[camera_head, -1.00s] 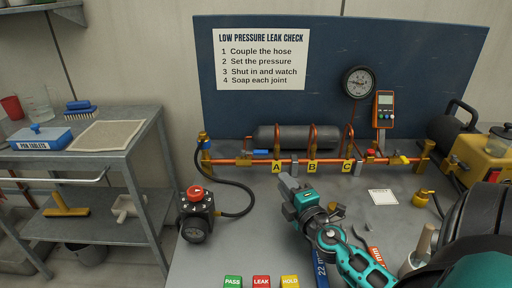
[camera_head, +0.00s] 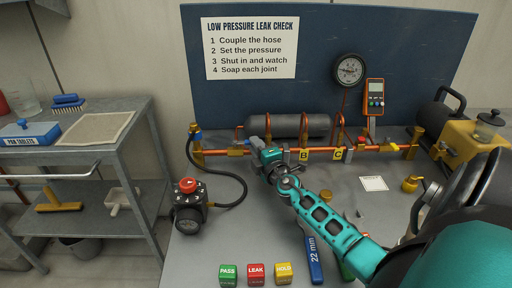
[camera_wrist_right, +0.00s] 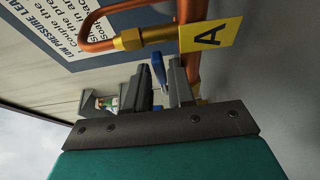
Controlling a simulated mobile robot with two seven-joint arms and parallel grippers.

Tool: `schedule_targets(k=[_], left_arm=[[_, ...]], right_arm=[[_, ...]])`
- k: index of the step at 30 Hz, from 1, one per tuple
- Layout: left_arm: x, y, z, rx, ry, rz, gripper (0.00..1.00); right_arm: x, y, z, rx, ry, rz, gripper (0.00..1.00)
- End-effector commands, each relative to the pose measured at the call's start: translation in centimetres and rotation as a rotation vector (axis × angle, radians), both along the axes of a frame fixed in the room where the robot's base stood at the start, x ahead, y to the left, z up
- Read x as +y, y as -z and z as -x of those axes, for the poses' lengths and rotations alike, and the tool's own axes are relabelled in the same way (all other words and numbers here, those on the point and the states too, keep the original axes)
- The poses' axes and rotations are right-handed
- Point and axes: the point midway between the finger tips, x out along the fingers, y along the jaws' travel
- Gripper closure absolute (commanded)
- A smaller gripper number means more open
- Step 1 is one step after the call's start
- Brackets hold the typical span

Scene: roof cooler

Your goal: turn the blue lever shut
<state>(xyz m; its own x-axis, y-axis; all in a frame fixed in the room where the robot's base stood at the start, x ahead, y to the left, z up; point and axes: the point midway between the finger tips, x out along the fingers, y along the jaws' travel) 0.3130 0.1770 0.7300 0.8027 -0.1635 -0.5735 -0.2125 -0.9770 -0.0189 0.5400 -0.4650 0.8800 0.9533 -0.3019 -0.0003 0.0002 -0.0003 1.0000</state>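The blue lever (camera_wrist_right: 158,68) shows in the right wrist view between the two dark fingers of my right gripper (camera_wrist_right: 159,86). The fingers stand apart, with a gap on each side of the lever; I cannot tell how deep it sits between them. In the head view my right gripper (camera_head: 260,148) is at the orange pipe (camera_head: 365,150), left of tag B (camera_head: 304,155), and hides the lever. Tag A (camera_wrist_right: 210,36) shows on the pipework in the right wrist view. My left gripper is not in view.
A black pump with a red knob (camera_head: 188,186) stands left, its black hose curving to the pipe. A grey cylinder (camera_head: 290,125) lies behind the pipe. PASS, LEAK (camera_head: 256,272) and HOLD blocks are at the front. A blue 22 mm tool (camera_head: 315,262) lies near my forearm.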

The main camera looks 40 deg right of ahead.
Motion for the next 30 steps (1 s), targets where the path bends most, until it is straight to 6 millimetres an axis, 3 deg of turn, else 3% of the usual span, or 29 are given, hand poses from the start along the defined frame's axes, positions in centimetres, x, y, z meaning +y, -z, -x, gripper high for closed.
schedule_targets(k=[11,18,30], left_arm=[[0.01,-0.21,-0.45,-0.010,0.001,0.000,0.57],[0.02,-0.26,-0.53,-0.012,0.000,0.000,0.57],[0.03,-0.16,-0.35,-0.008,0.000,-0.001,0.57]], right_arm=[[-0.15,-0.02,-0.44,0.000,0.000,0.001,0.77],[-0.15,-0.02,-0.40,0.000,0.000,0.000,1.00],[-0.15,-0.01,-0.39,0.000,0.000,0.000,1.00]])
